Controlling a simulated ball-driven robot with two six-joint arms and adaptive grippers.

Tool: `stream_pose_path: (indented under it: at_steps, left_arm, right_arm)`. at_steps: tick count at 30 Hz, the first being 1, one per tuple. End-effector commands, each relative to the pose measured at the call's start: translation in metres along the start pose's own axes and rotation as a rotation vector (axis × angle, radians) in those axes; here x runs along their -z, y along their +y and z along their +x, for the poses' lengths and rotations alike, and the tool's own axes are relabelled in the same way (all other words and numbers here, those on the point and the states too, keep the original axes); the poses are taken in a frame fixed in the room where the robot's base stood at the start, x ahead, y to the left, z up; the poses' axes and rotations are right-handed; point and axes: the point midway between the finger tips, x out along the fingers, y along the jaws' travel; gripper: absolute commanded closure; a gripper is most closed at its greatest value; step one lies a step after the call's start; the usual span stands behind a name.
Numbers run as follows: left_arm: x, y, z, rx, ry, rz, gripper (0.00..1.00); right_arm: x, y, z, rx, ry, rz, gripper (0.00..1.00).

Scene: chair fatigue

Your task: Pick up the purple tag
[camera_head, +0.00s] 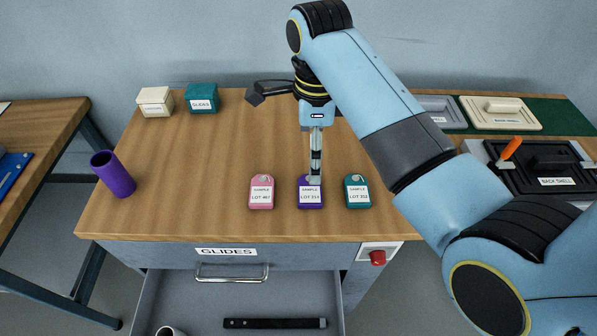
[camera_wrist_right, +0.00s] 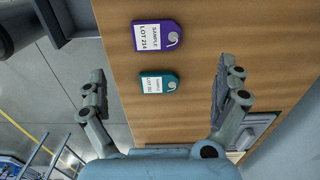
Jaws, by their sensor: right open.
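In the wrist view my right gripper (camera_wrist_right: 160,85) is open and empty, with fingers wide apart. The purple tag (camera_wrist_right: 158,37) shows ahead between them, the teal tag (camera_wrist_right: 158,83) nearer. My left gripper is not in view.
A purple cylinder (camera_head: 114,174) stands at the left; cream (camera_head: 155,102) and teal (camera_head: 201,98) boxes are at the back. An open drawer (camera_head: 201,300) holds a black bar. Trays and shells (camera_head: 500,113) lie at the right. The bench middle is clear.

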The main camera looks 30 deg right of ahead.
Motion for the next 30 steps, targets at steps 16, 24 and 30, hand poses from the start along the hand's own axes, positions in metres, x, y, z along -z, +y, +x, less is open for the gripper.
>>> stream_pose_path:
  at_steps: [16,24,30]
  left_arm:
    - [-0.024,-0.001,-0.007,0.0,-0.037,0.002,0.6]
    - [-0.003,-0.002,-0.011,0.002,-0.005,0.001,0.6]
    - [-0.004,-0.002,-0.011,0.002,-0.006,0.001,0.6]
  right_arm:
    - [-0.001,0.002,0.063,-0.003,0.002,0.0,0.0]
    - [-0.003,0.005,0.102,-0.002,0.002,0.0,0.0]
    - [-0.003,0.005,0.108,0.0,0.0,0.001,0.0]
